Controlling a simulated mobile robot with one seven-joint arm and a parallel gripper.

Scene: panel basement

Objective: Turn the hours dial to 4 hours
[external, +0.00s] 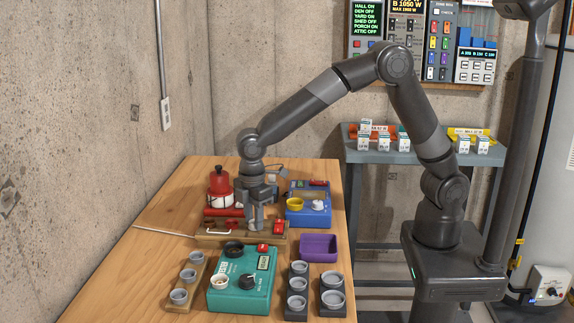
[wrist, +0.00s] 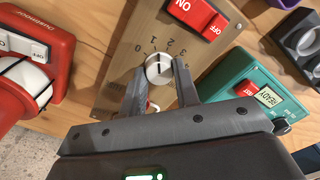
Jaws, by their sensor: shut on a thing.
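The hours dial is a white round knob (wrist: 159,69) on a tan panel (wrist: 120,58), with numbers from 0 to 3 readable in an arc around its upper side; part of the scale's right end is hard to read. A short dark mark shows on the knob's face, but I cannot tell for sure which number it points at. My gripper (wrist: 159,82) is shut on the knob, one finger on each side. In the external view my gripper (external: 262,222) reaches down onto the tan panel (external: 212,235) and hides the knob.
A red ON/OFF switch (wrist: 198,12) sits beyond the dial on the same panel. A teal tester box (external: 225,297) stands in front, a blue box (external: 296,216) and purple tray (external: 318,247) to the right, and a red device (external: 220,184) behind.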

